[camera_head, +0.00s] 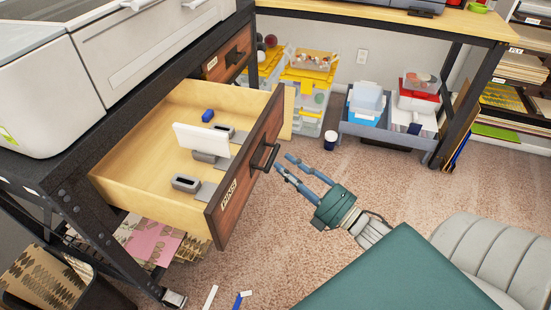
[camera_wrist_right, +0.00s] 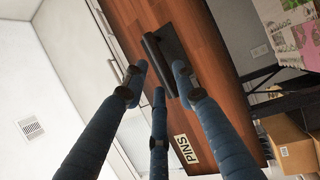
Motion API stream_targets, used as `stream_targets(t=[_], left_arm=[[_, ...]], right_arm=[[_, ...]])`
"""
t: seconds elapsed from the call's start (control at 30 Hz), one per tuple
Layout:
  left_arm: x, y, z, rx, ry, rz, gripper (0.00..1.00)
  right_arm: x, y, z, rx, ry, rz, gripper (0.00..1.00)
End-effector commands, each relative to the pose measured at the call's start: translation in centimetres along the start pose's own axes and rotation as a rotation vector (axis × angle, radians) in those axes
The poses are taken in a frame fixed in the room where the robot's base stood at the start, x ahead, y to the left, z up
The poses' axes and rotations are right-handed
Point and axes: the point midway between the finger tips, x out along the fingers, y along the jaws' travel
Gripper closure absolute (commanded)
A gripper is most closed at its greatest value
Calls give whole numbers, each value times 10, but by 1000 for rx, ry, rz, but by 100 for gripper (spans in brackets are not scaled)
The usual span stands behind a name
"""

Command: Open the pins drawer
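The pins drawer (camera_head: 222,192) stands pulled well out from under the dark bench in the head view. Its wooden front has a PINS label and a dark bar handle (camera_head: 265,157). In the right wrist view the drawer front (camera_wrist_right: 204,45) shows ahead, with the handle (camera_wrist_right: 161,54) upper middle and the PINS label below. My right gripper (camera_head: 284,164) is just right of the handle, fingers spread and pointing at it. In the right wrist view its fingers (camera_wrist_right: 157,82) are apart, with nothing held between them; a small gap to the handle seems to show. My left gripper is not in view.
Inside the drawer are grey blocks (camera_head: 186,183), a white card (camera_head: 201,140) and a blue item (camera_head: 208,115). A second, closed drawer (camera_head: 228,55) is behind it. Carpet right of the drawer is mostly clear.

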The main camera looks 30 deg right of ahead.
Motion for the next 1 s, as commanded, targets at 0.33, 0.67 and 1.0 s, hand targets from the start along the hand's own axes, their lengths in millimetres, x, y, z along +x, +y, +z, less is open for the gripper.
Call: stream_targets(t=[0.33, 0.67, 1.0], left_arm=[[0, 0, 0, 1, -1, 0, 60], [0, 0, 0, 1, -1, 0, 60], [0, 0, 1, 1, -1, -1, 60]], right_arm=[[-59, -1, 0, 1, 0, -2, 72], [-66, 0, 0, 1, 1, 0, 72], [-65, 0, 0, 1, 1, -1, 72]])
